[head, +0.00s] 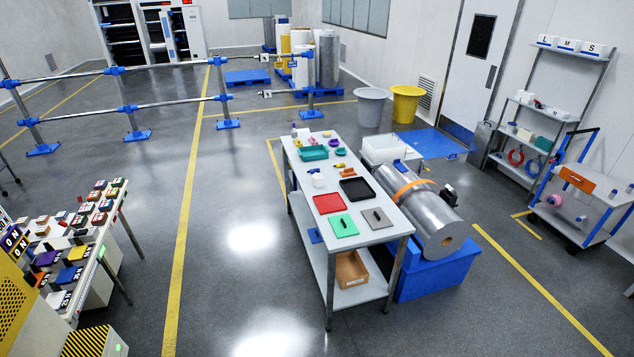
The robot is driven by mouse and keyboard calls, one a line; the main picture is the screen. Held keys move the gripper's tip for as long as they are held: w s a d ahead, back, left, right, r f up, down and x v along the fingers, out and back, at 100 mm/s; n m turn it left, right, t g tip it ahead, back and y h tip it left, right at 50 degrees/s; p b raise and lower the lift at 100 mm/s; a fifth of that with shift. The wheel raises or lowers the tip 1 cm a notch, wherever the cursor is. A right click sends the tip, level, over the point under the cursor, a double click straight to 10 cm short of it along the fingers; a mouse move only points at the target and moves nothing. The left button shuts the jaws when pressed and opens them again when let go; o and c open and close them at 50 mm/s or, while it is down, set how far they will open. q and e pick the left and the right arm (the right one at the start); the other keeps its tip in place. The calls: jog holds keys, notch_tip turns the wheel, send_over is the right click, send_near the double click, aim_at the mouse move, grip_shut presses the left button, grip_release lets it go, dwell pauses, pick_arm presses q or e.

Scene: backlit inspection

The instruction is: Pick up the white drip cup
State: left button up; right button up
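A small white cup-like thing (318,180), which looks like the white drip cup, stands on the left side of the long white table (378,232), about midway along it. It is small in the picture, so its exact shape is hard to tell. A small blue thing sits right behind it. Neither of my grippers shows in the head view.
Near the cup are a black tray (356,190), a red tray (329,203) and a teal tray (313,153). A green board (343,225) and grey board (376,218) lie nearer.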

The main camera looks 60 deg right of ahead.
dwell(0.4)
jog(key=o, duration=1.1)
